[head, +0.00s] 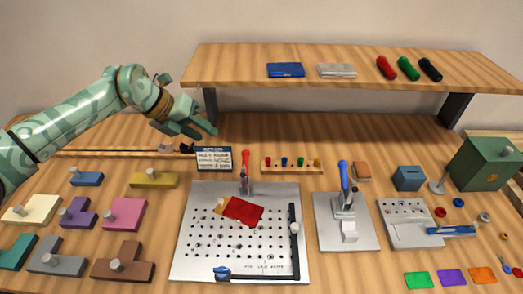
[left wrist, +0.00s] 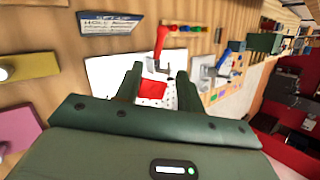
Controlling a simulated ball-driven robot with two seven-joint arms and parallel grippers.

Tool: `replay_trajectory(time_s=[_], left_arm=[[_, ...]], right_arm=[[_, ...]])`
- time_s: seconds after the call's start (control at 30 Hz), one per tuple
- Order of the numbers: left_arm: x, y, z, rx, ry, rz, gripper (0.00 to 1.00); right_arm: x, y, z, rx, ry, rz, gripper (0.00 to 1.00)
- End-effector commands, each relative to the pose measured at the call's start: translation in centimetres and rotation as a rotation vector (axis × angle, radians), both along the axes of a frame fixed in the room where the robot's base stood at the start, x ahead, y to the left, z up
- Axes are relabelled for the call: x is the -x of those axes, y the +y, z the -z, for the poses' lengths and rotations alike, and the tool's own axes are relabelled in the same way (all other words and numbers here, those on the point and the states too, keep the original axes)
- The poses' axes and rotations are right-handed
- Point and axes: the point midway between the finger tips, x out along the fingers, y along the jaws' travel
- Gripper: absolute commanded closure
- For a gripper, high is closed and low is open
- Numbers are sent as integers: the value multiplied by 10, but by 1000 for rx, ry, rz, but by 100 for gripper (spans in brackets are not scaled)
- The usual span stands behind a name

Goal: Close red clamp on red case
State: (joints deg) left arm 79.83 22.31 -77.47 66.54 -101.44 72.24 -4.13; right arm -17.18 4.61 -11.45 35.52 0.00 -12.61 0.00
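The red clamp (head: 245,162) stands at the back edge of the perforated metal plate (head: 190,255), its red handle pointing up. The red case (head: 244,210) lies tilted on the plate just in front of the clamp, with a tan piece (head: 220,205) at its left end. My left gripper (head: 205,132) is in the air, behind and left of the clamp, touching nothing. In the left wrist view its fingers (left wrist: 156,88) are apart and empty; the red clamp (left wrist: 161,42) and red case (left wrist: 151,90) show beyond them. My right gripper is not in view.
A blue-handled clamp (head: 344,178) stands on a second plate to the right. A label card (head: 214,159) and a rack of coloured pegs (head: 293,164) stand behind the plate. A black L-shaped fence (head: 294,240) borders it. A shelf (head: 340,52) overhangs the back. Knobbed blocks (head: 124,214) lie left.

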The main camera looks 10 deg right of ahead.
Motion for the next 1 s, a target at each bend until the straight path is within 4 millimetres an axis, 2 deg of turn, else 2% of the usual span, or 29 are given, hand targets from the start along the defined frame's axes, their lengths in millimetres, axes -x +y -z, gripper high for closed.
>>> replay_trajectory(time_s=[0.13, 0.23, 0.6, 0.7, 0.83, 1.0], left_arm=[[-2, -2, 7, -6, 2, -2, 61], [-3, -12, 20, -5, 5, -1, 61], [-14, -66, 97, -5, 6, -1, 61], [-17, -78, 113, -4, 5, -1, 61], [-20, -89, 126, -4, 3, -2, 61], [-21, -94, 131, -4, 2, -2, 61]], right_arm=[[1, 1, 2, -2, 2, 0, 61], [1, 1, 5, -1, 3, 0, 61], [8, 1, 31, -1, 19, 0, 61], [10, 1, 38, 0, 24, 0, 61], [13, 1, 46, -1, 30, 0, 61], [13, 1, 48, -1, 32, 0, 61]])
